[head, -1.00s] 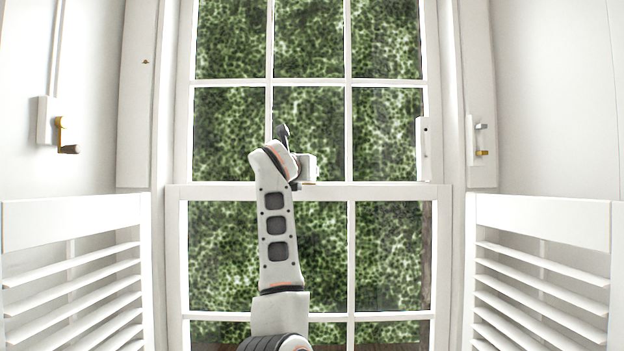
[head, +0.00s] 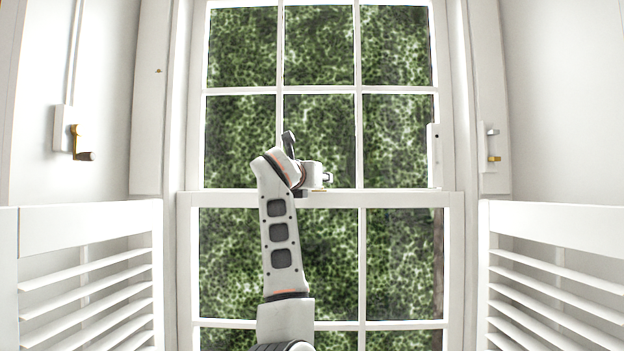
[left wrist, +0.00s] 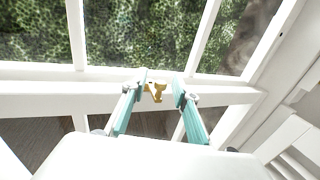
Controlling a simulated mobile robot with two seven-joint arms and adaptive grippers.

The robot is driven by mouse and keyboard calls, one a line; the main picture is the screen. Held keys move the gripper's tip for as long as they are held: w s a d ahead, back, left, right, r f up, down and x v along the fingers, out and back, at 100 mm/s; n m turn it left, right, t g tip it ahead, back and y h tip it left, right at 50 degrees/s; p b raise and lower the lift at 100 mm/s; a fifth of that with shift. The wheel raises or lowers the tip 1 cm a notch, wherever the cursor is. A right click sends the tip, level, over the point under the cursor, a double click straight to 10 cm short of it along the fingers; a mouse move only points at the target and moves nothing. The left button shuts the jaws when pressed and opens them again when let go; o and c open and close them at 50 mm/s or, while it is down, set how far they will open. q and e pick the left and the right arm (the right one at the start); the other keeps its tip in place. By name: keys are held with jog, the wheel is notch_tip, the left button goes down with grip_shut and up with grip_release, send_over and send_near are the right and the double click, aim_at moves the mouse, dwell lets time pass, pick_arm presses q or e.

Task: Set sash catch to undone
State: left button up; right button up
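The brass sash catch (left wrist: 155,91) sits on the white meeting rail of the window in the left wrist view. Its small arms stick up, but I cannot tell its exact setting. My left gripper (left wrist: 160,82) is open, with one teal finger on each side of the catch and a visible gap to the right finger. The left finger is close to the catch, and I cannot tell if it touches. In the head view my left arm's wrist is at the meeting rail (head: 400,199) and hides most of the gripper. A small brass bit (head: 319,190) shows beneath it. My right gripper is not in view.
White louvred shutters stand at the left (head: 85,218) and right (head: 555,216). A brass-handled fitting (head: 79,145) is on the left wall. Another fitting with brass (head: 493,158) is on the right frame. White glazing bars divide the panes.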

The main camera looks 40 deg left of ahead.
pick_arm(q)
jog(key=v, duration=1.1)
jog(key=shift+s, duration=0.3)
jog(key=shift+d, duration=0.1)
